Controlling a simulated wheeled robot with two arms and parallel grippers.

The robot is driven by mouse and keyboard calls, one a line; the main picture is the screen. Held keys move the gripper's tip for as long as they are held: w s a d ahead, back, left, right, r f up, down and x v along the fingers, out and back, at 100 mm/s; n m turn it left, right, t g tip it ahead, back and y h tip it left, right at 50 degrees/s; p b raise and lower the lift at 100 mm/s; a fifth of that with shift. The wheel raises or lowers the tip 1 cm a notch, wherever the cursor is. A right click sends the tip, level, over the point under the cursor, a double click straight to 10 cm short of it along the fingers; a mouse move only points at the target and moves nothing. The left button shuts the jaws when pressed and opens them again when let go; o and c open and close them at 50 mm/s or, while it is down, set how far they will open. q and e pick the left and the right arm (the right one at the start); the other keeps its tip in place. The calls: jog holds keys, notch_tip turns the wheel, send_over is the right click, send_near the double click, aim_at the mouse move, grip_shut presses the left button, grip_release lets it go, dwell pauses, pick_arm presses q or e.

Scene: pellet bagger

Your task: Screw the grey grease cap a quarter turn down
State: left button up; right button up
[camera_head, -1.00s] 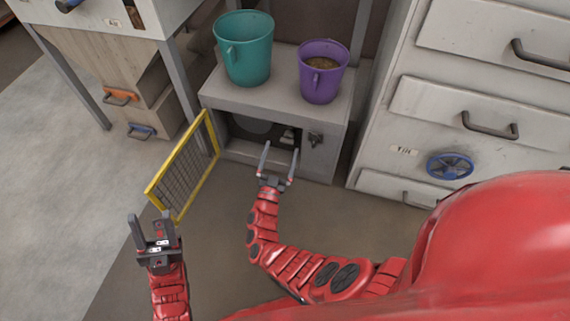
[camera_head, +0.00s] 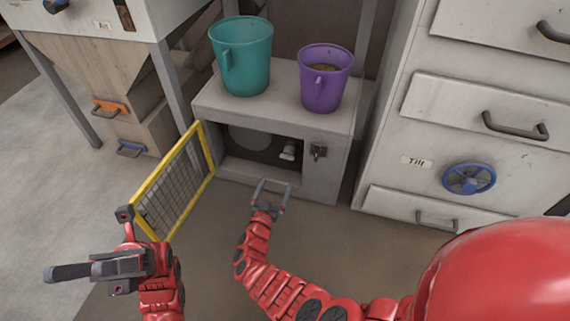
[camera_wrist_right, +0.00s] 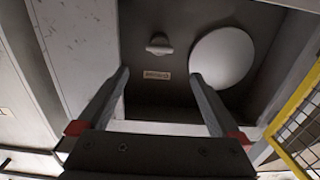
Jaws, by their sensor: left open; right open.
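The grey grease cap (camera_head: 288,150) is a small pale knob on the back wall inside the open compartment of the low cabinet (camera_head: 329,186). In the right wrist view, the cap (camera_wrist_right: 159,45) sits above a small label and beside a pale disc. My right gripper (camera_head: 274,185) is open and empty, in front of the compartment's lower edge. In the wrist view its fingers point towards the wall, with the cap ahead between them and apart from both. My left gripper (camera_head: 95,243) is open and empty, near the front of the yellow gate.
The yellow mesh gate (camera_head: 143,193) stands swung open left of the compartment. A latch (camera_head: 319,152) is on the cabinet's right front. A teal bucket (camera_head: 246,66) and a purple bucket (camera_head: 322,88) stand on top. Drawers with a blue handwheel (camera_head: 469,178) are at right.

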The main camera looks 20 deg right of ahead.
aim_at(286, 158)
pick_arm(q)
jog(key=s+a+r+m+t+y+b, duration=0.2)
jog(key=s+a+r+m+t+y, duration=0.15)
jog(key=s+m+t+y, duration=0.45)
pick_arm(e)
jog(key=b+x, duration=0.1)
jog(key=x, duration=0.1)
jog(key=b+x, duration=0.1)
jog(key=x, duration=0.2)
jog(key=b+x, duration=0.2)
jog(key=x, duration=0.1)
jog(key=shift+d+f, duration=0.2)
jog(key=shift+f, duration=0.05)
jog(key=shift+b+x, duration=1.05)
jog(key=shift+b, duration=0.1)
jog(key=shift+w, duration=0.35)
jog(key=shift+w+d+r+b, duration=0.25)
jog(key=shift+b, duration=0.15)
pick_arm(q)
jog(key=s+a+f+m+t+y, duration=0.1)
jog(key=s+a+f+t, duration=0.4)
jog(key=f, duration=0.5)
jog(key=s+a+m, duration=0.1)
jog(key=s+a, duration=0.1)
jog(key=a, duration=0.1)
jog(key=shift+s+a+y, duration=0.15)
jog(key=shift+a+y, duration=0.15)
jog(key=shift+y, duration=0.1)
